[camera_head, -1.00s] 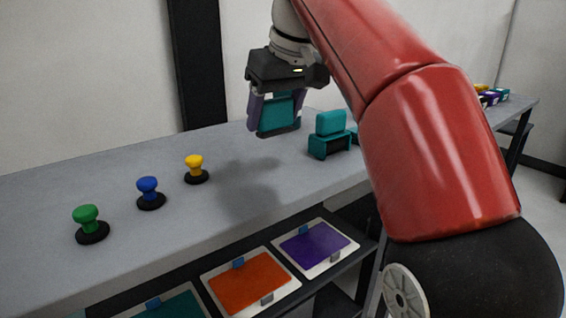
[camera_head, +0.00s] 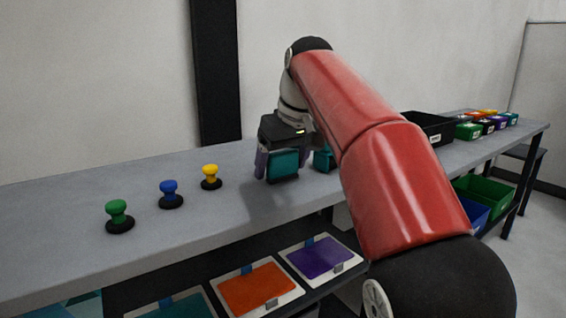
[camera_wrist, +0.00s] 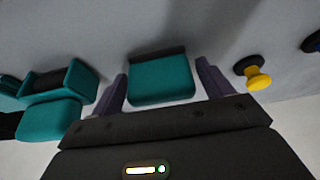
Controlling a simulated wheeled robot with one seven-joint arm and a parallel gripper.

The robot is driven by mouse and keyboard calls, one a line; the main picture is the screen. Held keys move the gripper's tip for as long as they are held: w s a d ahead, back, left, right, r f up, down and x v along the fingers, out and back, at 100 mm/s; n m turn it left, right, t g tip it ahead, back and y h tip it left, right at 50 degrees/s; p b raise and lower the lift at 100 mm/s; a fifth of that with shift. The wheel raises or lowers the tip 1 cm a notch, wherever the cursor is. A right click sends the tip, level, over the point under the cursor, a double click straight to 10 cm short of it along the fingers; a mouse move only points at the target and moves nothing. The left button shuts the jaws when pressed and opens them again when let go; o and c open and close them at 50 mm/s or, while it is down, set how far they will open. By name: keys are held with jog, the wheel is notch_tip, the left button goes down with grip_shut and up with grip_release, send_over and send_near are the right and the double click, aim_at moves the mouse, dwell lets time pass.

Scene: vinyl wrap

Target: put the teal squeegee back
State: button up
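The teal squeegee (camera_head: 284,163) stands at the tabletop, with its dark lower edge at or very near the surface. It is between the purple fingers of my gripper (camera_head: 282,166). In the wrist view the squeegee (camera_wrist: 162,80) has its dark edge pointing away from the camera, and a narrow strip of grey shows between it and the fingers. My gripper (camera_wrist: 162,84) looks slightly open around it. A second teal piece, box-like with a dark opening (camera_wrist: 60,95), stands close to the left in the wrist view. In the head view this piece (camera_head: 323,158) is partly behind my arm.
Green (camera_head: 118,215), blue (camera_head: 170,193) and yellow (camera_head: 210,176) knobs on dark round bases stand in a row to the left. A shelf below holds coloured panels (camera_head: 255,290). A black bin (camera_head: 430,127) and small coloured boxes (camera_head: 487,122) stand at the far right.

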aim_at(285, 153)
jog(key=shift+o, duration=0.4)
jog(key=shift+f+b, duration=0.25)
jog(key=shift+b, duration=0.15)
jog(key=p+v, duration=0.2)
jog(key=v, duration=0.4)
jog(key=shift+r, duration=0.1)
jog(key=shift+v, duration=0.9)
jog(key=s+d+f+m+t, duration=0.1)
jog(key=s+d+f+m, duration=0.3)
jog(key=s+d+f, duration=0.55)
jog(key=s+d+f+m+h, duration=0.1)
jog(key=s+d+f, duration=0.1)
jog(key=s+f, duration=0.5)
jog(key=s+d+f+m+h, duration=0.1)
jog(key=s+d+f, duration=0.1)
jog(key=s+f, duration=0.6)
notch_tip(285, 153, down, 4)
jog(key=shift+d+r+m+t+h, duration=0.2)
jog(key=shift+d+m+t+h, duration=0.1)
jog(key=shift+d+m+t, duration=0.1)
jog(key=shift+c, duration=0.2)
